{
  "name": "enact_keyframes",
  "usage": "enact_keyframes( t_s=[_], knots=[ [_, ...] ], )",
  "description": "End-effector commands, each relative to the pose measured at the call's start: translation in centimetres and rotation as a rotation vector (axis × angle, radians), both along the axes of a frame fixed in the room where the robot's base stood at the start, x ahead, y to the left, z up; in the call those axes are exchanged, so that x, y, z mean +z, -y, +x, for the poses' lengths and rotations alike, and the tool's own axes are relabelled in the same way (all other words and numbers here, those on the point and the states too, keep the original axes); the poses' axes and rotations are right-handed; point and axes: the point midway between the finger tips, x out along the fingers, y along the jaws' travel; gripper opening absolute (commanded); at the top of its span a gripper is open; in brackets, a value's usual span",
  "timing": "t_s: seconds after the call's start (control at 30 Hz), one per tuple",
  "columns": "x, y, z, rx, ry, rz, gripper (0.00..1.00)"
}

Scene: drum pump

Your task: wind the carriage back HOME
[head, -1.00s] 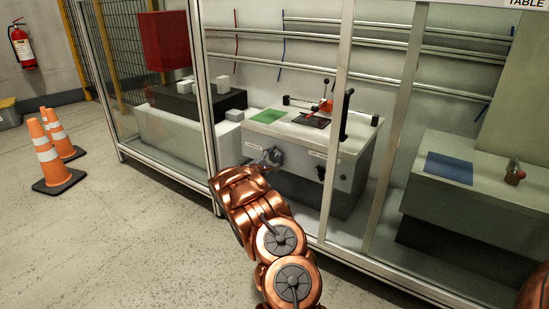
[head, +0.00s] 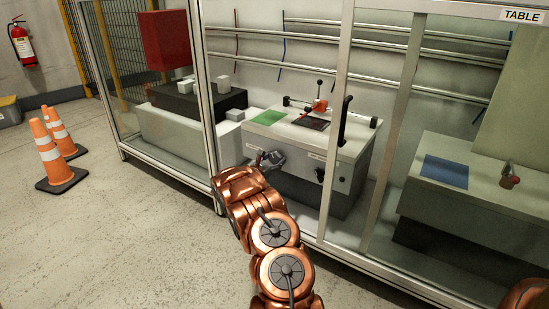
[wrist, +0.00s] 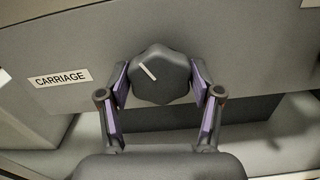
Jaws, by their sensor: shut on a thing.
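A dark lobed knob (wrist: 161,75) with a white pointer line sits on the grey panel beside a CARRIAGE label (wrist: 61,79). The pointer line slants from upper left to lower right. My gripper (wrist: 161,82) is shut on this knob, one finger on each side. In the head view my gripper (head: 268,160) is at the left of the bench's (head: 345,172) front face. On top, a red carriage (head: 320,105) with an upright rod sits on a rail, behind a dark plate (head: 312,122). A HOME mark cannot be made out.
A glazed frame with metal posts (head: 336,130) surrounds the bench; my arm reaches in through it. A black lever (head: 344,118) stands at the bench's right. A green pad (head: 268,117) lies on top. Orange cones (head: 48,155) stand on the floor at left.

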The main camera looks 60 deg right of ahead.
Motion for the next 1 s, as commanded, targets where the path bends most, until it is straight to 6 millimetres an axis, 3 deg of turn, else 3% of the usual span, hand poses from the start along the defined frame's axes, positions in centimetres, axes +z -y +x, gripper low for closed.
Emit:
enact_keyframes(
  t_s=[1.0],
  knots=[
    [-0.08,-0.08,0.15,0.004,-0.967,-0.010,0.30]
  ],
)
